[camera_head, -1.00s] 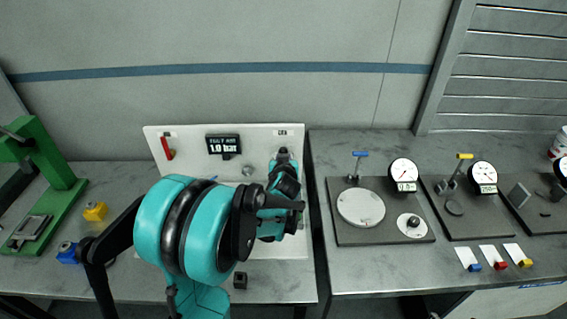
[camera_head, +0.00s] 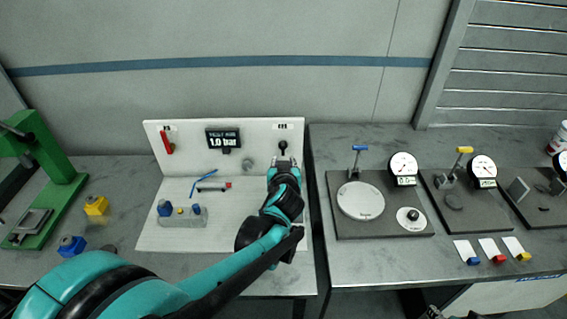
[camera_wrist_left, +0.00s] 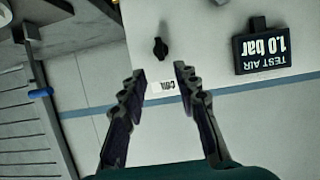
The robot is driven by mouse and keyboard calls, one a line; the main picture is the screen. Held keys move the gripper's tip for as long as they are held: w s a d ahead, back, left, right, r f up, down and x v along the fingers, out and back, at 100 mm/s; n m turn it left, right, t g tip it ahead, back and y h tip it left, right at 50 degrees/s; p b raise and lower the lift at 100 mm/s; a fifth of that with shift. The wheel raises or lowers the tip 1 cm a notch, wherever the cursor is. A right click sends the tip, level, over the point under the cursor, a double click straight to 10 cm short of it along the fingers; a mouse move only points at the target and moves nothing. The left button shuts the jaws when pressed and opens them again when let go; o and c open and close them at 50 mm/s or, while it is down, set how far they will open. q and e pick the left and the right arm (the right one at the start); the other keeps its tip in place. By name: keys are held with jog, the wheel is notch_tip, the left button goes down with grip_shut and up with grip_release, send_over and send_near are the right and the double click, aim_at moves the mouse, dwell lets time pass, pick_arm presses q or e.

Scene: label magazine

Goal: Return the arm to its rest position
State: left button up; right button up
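My left arm reaches in from the lower left in the head view. Its gripper (camera_head: 283,163) is at the right part of the white panel station, just below a black knob (camera_head: 283,146) on the upright board. In the left wrist view the two fingers of this gripper (camera_wrist_left: 156,95) stand apart with nothing between them. The black knob (camera_wrist_left: 160,48) shows beyond the fingertips, apart from them. A dark piece at the bottom edge (camera_head: 433,313) of the head view may be part of my right arm; its fingers cannot be made out.
The white board (camera_head: 265,135) carries a red lever (camera_head: 167,143) and a 1.0 bar display (camera_head: 223,140). A green press (camera_head: 45,165) stands left. Dial gauges (camera_head: 403,165) stand on the right bench.

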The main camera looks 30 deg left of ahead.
pick_arm(q)
jog(key=s+d+f+m+g+h, duration=0.2)
jog(key=s+d+m+h, duration=0.1)
jog(key=s+d, duration=0.5)
jog(key=s+d+f+m+g+h, duration=0.2)
jog(key=s+d+f+m+h, duration=0.1)
jog(key=s+d, duration=0.5)
jog(key=s+h, duration=0.1)
jog(key=s, duration=0.2)
jog(key=shift+f+g, duration=0.25)
jog(key=shift+g, duration=0.05)
